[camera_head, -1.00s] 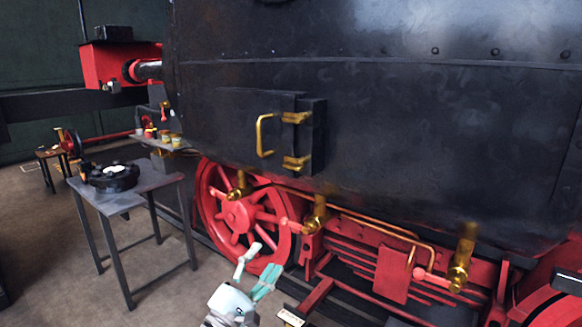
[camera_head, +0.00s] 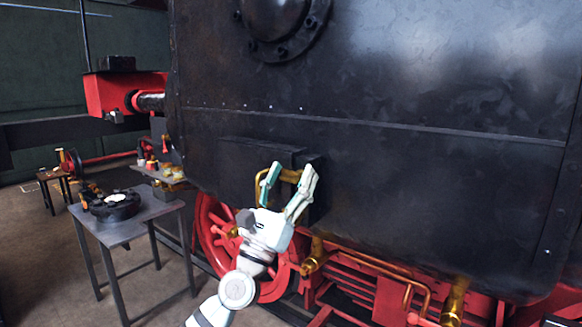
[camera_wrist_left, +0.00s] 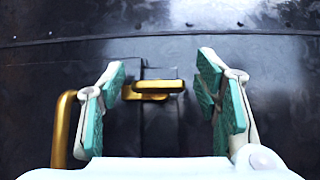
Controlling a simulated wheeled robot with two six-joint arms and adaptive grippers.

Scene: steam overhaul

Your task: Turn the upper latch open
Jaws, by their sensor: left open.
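The upper latch (camera_head: 290,176) is a small brass bar on the dark door of the black engine side. It also shows in the left wrist view (camera_wrist_left: 153,88), lying about level across the door's edge. My left gripper (camera_head: 292,171) is open in front of it. In the left wrist view my gripper's teal-padded fingers (camera_wrist_left: 160,68) stand either side of the latch, with gaps on both sides. The brass door handle (camera_wrist_left: 62,130) is left of the left finger. The lower latch is hidden behind my gripper. My right gripper is not in view.
A dark metal table (camera_head: 150,212) with a round black part (camera_head: 115,206) stands at the left. Red wheels (camera_head: 212,225) and brass pipework (camera_head: 385,268) lie below the engine side. The panel right of the door is clear.

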